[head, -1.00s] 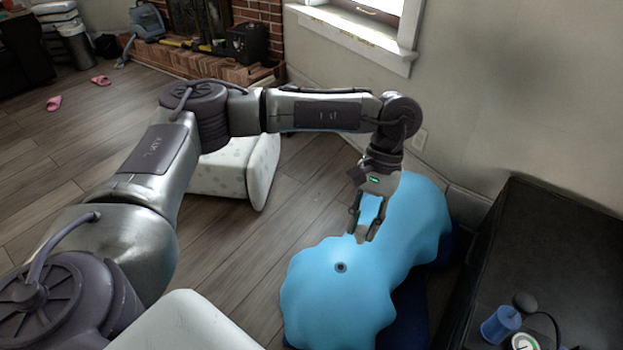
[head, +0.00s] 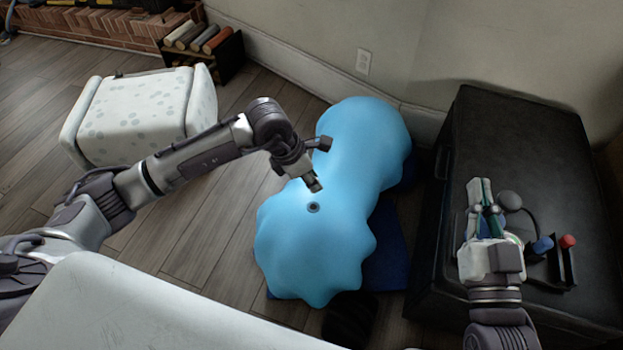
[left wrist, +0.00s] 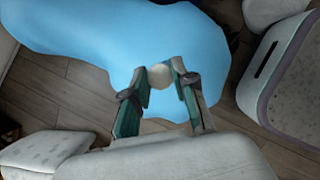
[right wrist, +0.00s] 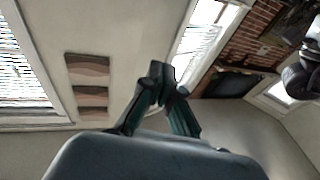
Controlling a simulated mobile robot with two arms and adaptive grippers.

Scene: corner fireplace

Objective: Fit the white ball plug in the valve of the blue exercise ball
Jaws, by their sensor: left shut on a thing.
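The blue exercise ball (head: 335,245) lies on the floor, lumpy and slumped, with two bulges. Its valve (head: 313,207) is a dark ring on the upper side of the nearer bulge. My left gripper (head: 315,185) points down just behind the valve. In the left wrist view it (left wrist: 160,72) is shut on a round, off-white plug (left wrist: 160,76), with the blue ball beyond. I cannot tell whether the plug touches the ball. My right gripper (head: 482,184) is over the black chest, fingertips together and empty; they also meet in the right wrist view (right wrist: 162,75).
The black chest (head: 530,135) stands right of the ball, with a dark bulb (head: 509,200) and small blue and red-topped items on it. A dark blue mat (head: 388,245) lies under the ball. A white speckled pouf (head: 145,115) stands at left; a white surface (head: 150,310) fills the front.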

